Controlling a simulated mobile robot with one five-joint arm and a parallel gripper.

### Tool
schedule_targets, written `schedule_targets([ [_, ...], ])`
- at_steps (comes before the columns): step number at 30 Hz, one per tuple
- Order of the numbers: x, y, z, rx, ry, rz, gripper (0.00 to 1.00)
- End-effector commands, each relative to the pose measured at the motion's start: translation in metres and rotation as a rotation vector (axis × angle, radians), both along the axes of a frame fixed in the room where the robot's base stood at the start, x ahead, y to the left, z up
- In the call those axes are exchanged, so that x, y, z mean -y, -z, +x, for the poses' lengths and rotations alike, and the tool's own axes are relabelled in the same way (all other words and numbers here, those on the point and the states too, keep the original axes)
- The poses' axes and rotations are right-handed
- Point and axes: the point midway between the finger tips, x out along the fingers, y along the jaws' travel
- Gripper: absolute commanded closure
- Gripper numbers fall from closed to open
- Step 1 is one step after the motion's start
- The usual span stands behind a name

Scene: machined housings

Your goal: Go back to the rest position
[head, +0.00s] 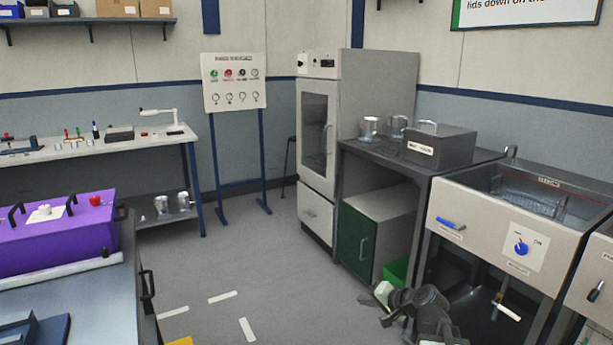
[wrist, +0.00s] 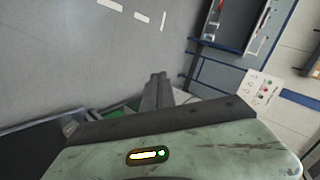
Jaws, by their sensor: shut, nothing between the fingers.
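My gripper (wrist: 158,78) shows in the wrist view with its two dark fingers together and nothing between them. A pale green, scuffed part of my own arm fills the bottom of that view. In the head view my gripper (head: 366,299) and dark arm are low at the bottom right of centre, in front of the dark bench and the sink unit. The gripper is over open floor, and it looks clear of the furniture, though the exact gap cannot be told.
A dark bench (head: 375,160) carries metal cups and a grey box (head: 440,146). A sink unit (head: 484,215) with a blue handle stands right of it. A green crate (head: 397,271) is low behind my arm. A purple box (head: 60,236) is at left. The middle floor (head: 240,265) is clear.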

Motion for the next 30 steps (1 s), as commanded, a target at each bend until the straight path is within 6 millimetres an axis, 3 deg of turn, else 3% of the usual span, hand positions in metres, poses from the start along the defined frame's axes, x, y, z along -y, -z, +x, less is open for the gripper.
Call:
schedule_targets([
  [1, -0.032, 0.011, -0.009, -0.033, -0.074, -0.050, 1.00],
  [3, -0.066, 0.027, -0.024, -0.085, -0.173, -0.131, 1.00],
  [6, -0.102, 0.052, -0.052, -0.170, -0.309, -0.268, 1.00],
  [8, -0.113, 0.068, -0.073, -0.235, -0.389, -0.370, 1.00],
  [10, -0.104, 0.083, -0.096, -0.320, -0.449, -0.489, 1.00],
  [12, -0.077, 0.094, -0.115, -0.410, -0.471, -0.589, 1.00],
  [17, -0.026, 0.102, -0.163, -0.643, -0.524, -0.759, 1.00],
  [18, -0.028, 0.077, -0.161, -0.633, -0.525, -0.754, 1.00],
  [26, -0.028, -0.001, -0.160, -0.628, -0.522, -0.752, 1.00],
  [30, -0.029, -0.059, -0.160, -0.627, -0.522, -0.751, 1.00],
])
